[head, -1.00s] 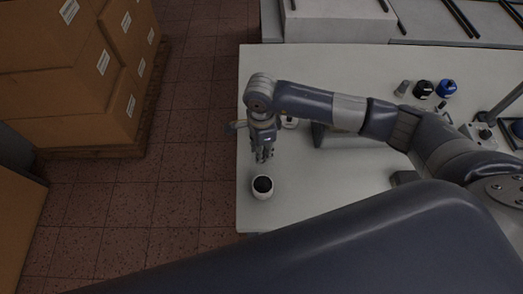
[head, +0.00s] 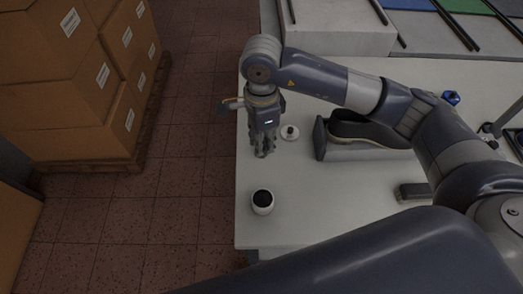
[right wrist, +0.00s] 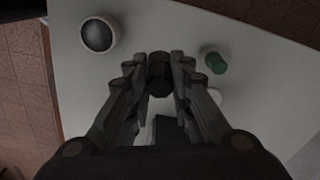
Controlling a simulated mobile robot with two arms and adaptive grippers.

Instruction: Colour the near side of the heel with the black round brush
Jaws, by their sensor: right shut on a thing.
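My right gripper (head: 264,153) is shut on a dark round-ended piece, the black round brush (right wrist: 158,72), which shows between the fingers in the right wrist view. In the head view the fingers hide most of it. The gripper hangs over the left part of the table, behind a white pot with a dark top (head: 262,202). The shoe (head: 365,129) lies to the right of the gripper, partly hidden by my right arm. A dark upright block at its left end looks like the heel (head: 320,139); its colouring is not clear. My left gripper is out of view.
A small white disc with a dark knob (head: 289,132) lies between gripper and shoe. A green cylinder (right wrist: 215,63) shows in the right wrist view. A blue item (head: 451,97) stands at the back right.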

